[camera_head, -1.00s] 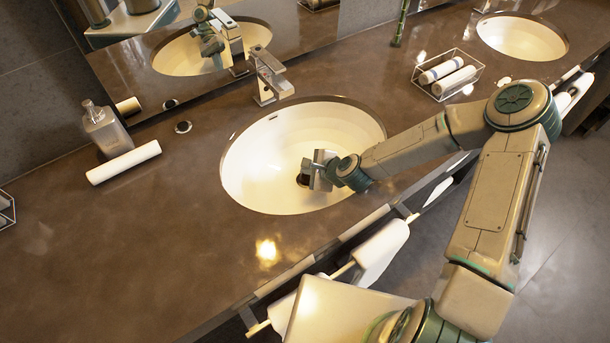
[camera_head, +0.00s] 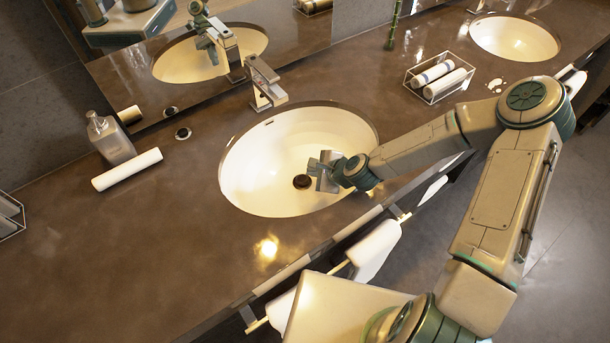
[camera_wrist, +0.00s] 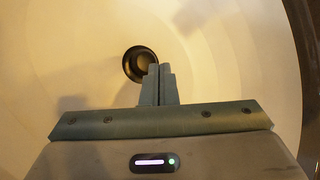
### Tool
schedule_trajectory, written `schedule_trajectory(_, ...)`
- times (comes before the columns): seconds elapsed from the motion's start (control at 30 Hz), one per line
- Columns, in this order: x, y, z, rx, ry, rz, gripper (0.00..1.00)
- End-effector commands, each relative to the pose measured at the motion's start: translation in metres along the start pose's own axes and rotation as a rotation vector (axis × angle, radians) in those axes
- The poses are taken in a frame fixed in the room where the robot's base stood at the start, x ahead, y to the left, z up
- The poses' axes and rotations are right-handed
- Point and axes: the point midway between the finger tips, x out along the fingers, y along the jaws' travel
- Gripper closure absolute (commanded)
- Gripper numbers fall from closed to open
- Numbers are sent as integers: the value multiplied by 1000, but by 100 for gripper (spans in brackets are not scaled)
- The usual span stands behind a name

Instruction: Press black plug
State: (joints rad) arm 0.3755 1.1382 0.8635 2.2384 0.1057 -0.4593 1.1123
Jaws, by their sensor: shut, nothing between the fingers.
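The black plug (camera_head: 302,181) is a dark round piece at the drain in the bottom of the near white basin (camera_head: 250,180). In the wrist view the black plug (camera_wrist: 128,63) shows as a dark ring around a paler centre. My gripper (camera_head: 316,168) is inside the basin, just right of and above the plug in the head view. In the wrist view my gripper (camera_wrist: 160,70) has its fingers together and empty, with the tips overlapping the plug's lower right edge. I cannot tell the exact gap between the tips and the plug.
A square metal faucet (camera_head: 266,84) stands behind the basin. A soap bottle (camera_head: 110,140), a white roll (camera_head: 127,169) and a small round dark fitting (camera_head: 182,133) are on the counter at left. A wire basket with rolled towels (camera_head: 438,80) is at right.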

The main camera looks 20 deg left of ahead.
Motion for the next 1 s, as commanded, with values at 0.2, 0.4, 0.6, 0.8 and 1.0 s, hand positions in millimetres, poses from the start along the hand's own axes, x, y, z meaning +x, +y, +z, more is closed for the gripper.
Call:
schedule_trajectory(0.2,4,-2,11,-12,1,4,100)
schedule_trajectory(0.4,-2,-5,8,-33,9,7,100)
schedule_trajectory(0.6,-31,-13,4,-226,56,71,100)
schedule_trajectory(0.8,-85,-28,-7,-495,136,175,100)
schedule_trajectory(1.0,-150,-47,-13,-731,224,286,100)
